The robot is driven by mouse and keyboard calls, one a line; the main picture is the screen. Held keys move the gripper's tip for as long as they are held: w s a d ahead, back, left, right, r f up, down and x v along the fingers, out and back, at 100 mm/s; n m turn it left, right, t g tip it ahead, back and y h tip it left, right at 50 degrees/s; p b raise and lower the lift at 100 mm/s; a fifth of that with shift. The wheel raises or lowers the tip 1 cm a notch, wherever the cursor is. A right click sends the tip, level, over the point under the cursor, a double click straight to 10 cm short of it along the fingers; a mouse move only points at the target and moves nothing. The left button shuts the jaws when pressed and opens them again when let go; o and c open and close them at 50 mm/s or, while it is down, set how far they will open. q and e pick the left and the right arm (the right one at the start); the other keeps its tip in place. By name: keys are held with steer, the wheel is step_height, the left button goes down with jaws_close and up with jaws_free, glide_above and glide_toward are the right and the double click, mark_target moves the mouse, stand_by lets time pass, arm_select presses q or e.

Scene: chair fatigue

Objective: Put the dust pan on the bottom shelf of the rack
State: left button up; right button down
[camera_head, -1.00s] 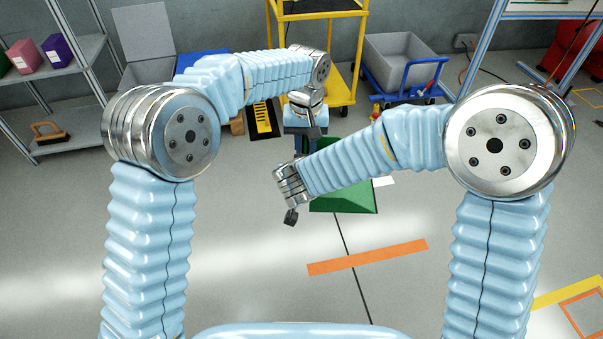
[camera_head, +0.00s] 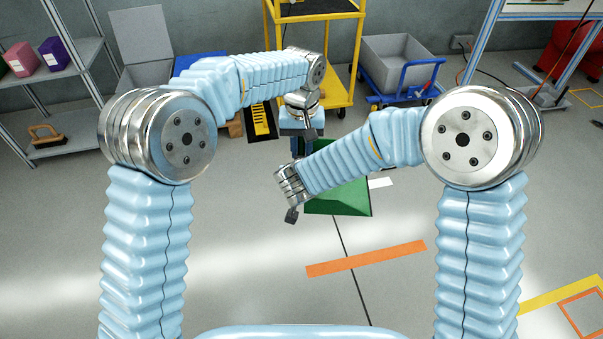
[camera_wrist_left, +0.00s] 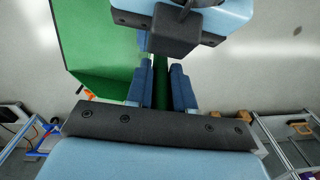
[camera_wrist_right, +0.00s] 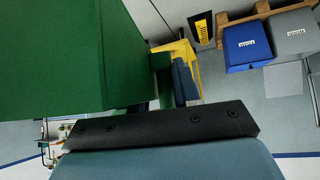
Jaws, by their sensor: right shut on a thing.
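The green dust pan (camera_head: 345,200) is held above the floor in front of me in the head view. It also shows in the left wrist view (camera_wrist_left: 95,45) and fills the upper left of the right wrist view (camera_wrist_right: 60,60). My right gripper (camera_wrist_right: 165,72) is shut on its green handle. My left gripper (camera_wrist_left: 158,76) has its blue fingers on either side of the handle, with narrow gaps, and looks open. In the head view the fingers are mostly hidden by my wrists. The grey rack (camera_head: 85,80) stands at the left; its bottom shelf (camera_head: 75,143) is low.
A wooden brush (camera_head: 46,134) lies on the bottom shelf, with free space beside it. Purple (camera_head: 54,54) and pink (camera_head: 22,60) boxes stand on the shelf above. A yellow cart (camera_head: 340,70) and a blue trolley (camera_head: 402,70) stand at the back. The near floor is clear.

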arm_select(q)
steer(key=o, duration=0.4)
steer(key=shift+s+d+r, duration=0.1)
steer(key=shift+s+d, duration=0.05)
steer(key=shift+d, duration=0.25)
steer(key=shift+o, duration=0.6)
steer(key=shift+a, duration=0.1)
